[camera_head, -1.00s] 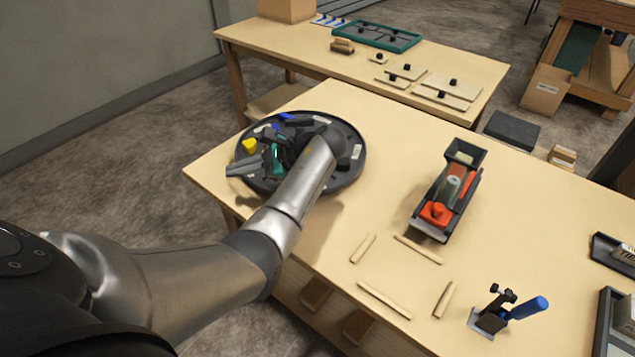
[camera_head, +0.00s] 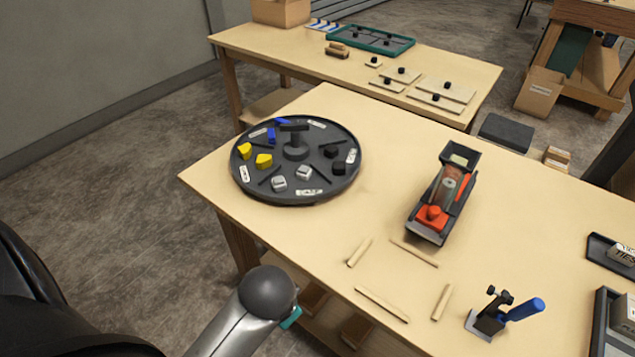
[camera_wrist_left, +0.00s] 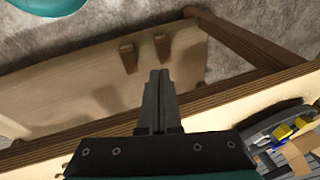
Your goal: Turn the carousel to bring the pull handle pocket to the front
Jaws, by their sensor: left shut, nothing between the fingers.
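The carousel (camera_head: 333,187) is a dark round tray at the table's left corner. A central post with a crossbar knob (camera_head: 295,128) stands on it. Thin dividers split it into pockets with white labels too small to read. Yellow pieces (camera_head: 263,160) are at its left, blue pieces (camera_head: 271,135) at the back left, silver-grey pieces (camera_head: 304,172) at the front, black pieces (camera_head: 338,168) at the right. I cannot tell which are pull handles. My left gripper (camera_wrist_left: 159,75) is shut, empty and clear of the carousel; my forearm hides most of it in the head view. My right gripper is not in view.
A dark holder with a red part (camera_head: 433,215) stands right of the carousel. Several wooden strips (camera_head: 383,304) and a blue-handled clamp (camera_head: 525,309) lie nearer the front. Table between carousel and holder is clear. A second table (camera_head: 290,54) stands behind.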

